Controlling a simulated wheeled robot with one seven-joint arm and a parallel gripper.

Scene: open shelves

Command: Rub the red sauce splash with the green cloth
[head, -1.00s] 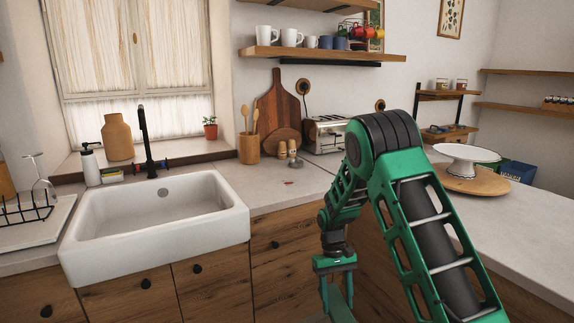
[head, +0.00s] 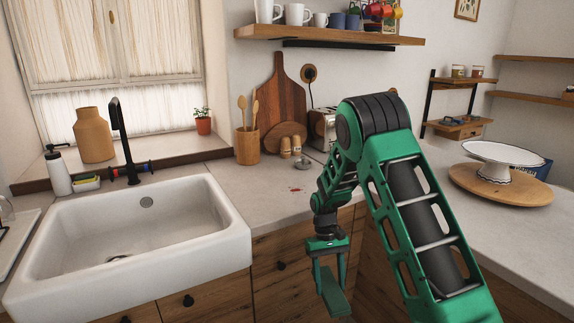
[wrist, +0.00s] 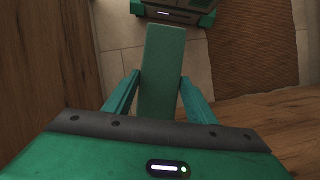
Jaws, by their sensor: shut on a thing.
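The red sauce splash (head: 295,190) is a small red mark on the grey countertop, right of the sink. My gripper (head: 333,290) hangs in front of the wooden cabinet fronts, below and to the right of the splash and apart from it. It is shut on the green cloth (head: 335,294), which shows as a flat green strip. In the wrist view the cloth (wrist: 163,62) sticks out long and straight between the two fingers, above the floor.
The white sink (head: 130,240) with a black tap (head: 124,140) is at left. A small metal object (head: 303,163), shakers (head: 290,147), a utensil pot (head: 247,146) and a toaster (head: 322,130) stand behind the splash. A cake stand (head: 495,170) on a board is at right. The counter around the splash is clear.

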